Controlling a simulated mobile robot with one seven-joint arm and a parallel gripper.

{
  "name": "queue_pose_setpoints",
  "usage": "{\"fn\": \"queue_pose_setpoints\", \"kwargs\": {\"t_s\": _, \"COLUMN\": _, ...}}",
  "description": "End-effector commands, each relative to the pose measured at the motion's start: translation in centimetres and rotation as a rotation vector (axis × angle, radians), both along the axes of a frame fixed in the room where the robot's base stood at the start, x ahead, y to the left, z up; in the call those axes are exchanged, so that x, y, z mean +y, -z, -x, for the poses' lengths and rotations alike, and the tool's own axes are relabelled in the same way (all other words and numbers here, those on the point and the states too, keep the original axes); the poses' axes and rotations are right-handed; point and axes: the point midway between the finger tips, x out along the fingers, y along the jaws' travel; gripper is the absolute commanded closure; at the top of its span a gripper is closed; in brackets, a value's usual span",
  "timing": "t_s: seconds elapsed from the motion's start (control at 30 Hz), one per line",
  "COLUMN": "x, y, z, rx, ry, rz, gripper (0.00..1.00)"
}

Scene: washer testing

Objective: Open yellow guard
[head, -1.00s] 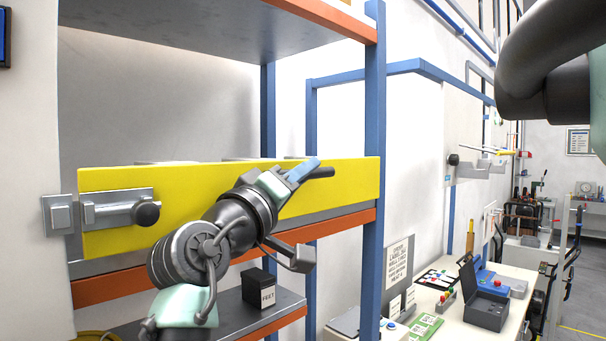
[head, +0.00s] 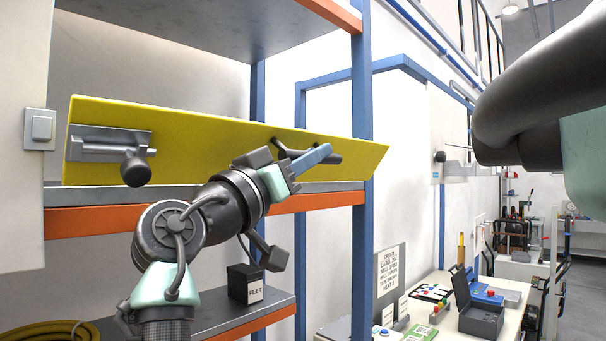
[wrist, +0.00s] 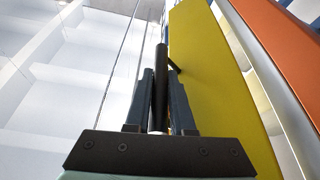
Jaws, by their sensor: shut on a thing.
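The yellow guard (head: 220,135) is a long panel across the front of the rack shelf, set at an angle to the shelf edge in the head view. Its grey bolt latch (head: 100,143) with a black knob (head: 136,170) is apart from the catch plate (head: 40,128) on the left wall. My gripper (head: 313,157) is shut on the black bar handle (head: 327,157) near the guard's right part. In the wrist view the handle (wrist: 160,75) stands between my two fingers, with the guard (wrist: 205,70) just to the right.
A blue rack post (head: 362,100) stands close to the guard's right end. An orange shelf beam (head: 100,220) runs below the guard. A black box marked FEET (head: 245,284) sits on the lower shelf. A white workbench (head: 440,315) with equipment is at right.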

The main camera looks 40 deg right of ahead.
Motion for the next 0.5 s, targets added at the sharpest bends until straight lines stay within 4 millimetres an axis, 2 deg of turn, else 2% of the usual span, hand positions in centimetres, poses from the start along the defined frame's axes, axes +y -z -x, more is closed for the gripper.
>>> {"fn": "queue_pose_setpoints", "kwargs": {"t_s": 0.03, "x": 0.0, "y": 1.0, "z": 0.2, "rx": -0.04, "ry": 0.003, "rz": -0.002, "gripper": 1.0}}
{"fn": "queue_pose_setpoints", "kwargs": {"t_s": 0.5, "x": -0.1, "y": 4.7, "z": 1.0, "rx": -0.483, "ry": 0.003, "rz": -0.036, "gripper": 1.0}}
